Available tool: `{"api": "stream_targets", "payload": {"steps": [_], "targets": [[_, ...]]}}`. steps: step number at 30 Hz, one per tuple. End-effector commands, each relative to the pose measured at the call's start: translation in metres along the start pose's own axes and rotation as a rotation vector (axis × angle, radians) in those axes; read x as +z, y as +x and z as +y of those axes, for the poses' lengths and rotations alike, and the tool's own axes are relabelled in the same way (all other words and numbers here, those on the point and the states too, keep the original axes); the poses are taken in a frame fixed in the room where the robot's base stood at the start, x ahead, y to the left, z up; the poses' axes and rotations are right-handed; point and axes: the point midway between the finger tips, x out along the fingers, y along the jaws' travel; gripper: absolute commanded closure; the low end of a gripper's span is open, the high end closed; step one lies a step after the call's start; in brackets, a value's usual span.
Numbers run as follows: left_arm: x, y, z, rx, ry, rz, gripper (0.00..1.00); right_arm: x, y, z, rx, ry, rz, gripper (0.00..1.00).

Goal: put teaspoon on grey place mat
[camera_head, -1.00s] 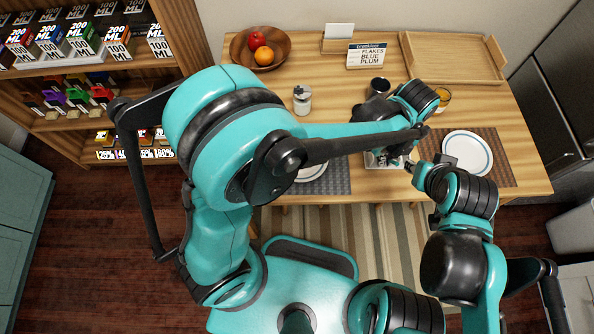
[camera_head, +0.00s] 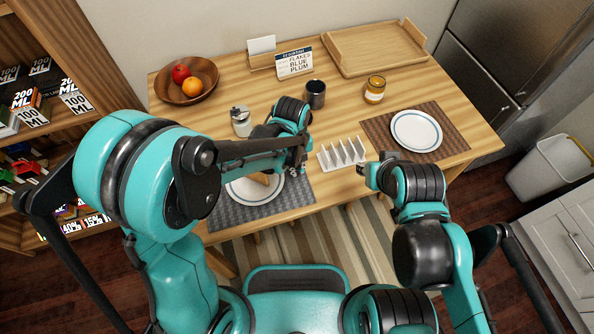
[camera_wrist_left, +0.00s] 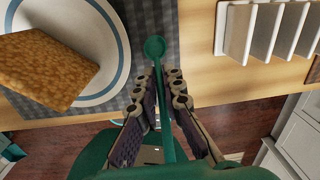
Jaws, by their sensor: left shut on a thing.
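A teal teaspoon (camera_wrist_left: 154,47) shows in the left wrist view, its round bowl pointing away from me and its handle between the fingers. My left gripper (camera_wrist_left: 158,92) is shut on its handle. In the head view my left gripper (camera_head: 297,168) is above the right edge of the grey place mat (camera_head: 228,214), and the spoon is hard to make out there. In the wrist view the bowl is over the mat's right strip (camera_wrist_left: 150,18), beside the plate. My right gripper (camera_head: 366,173) is empty, right of the rack; its finger opening is unclear.
A white plate (camera_head: 240,190) with a bread slice (camera_wrist_left: 45,68) sits on the grey mat. A white rack (camera_head: 342,153) stands to its right. A brown mat (camera_head: 375,128) bears another plate (camera_head: 416,131). A jar (camera_head: 241,121) and dark cup (camera_head: 316,94) stand behind.

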Motion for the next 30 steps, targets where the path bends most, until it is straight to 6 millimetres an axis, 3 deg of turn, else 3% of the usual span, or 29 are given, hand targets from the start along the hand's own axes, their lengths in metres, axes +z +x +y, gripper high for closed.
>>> {"api": "stream_targets", "payload": {"steps": [2,13,15,16,26,30], "targets": [[0.000,0.012,0.001,0.000,0.000,0.000,1.00,0.005,0.007,0.000,0.000,0.000,0.000,0.71],[0.000,0.015,0.001,0.000,0.000,0.000,1.00,0.006,0.008,0.000,0.000,0.000,0.000,0.71],[0.000,0.014,0.000,0.000,0.000,0.000,0.76,0.005,0.007,0.000,0.000,0.000,0.000,0.71],[0.000,0.014,0.000,0.000,0.000,0.000,0.71,0.005,0.007,0.000,0.000,0.000,0.000,0.71],[0.000,0.012,0.000,0.000,0.000,0.000,0.71,0.004,0.005,0.000,0.000,0.000,0.000,0.71],[0.000,-0.005,0.000,0.000,0.000,0.000,0.71,-0.001,-0.002,0.000,0.000,0.000,0.000,0.71]]}}
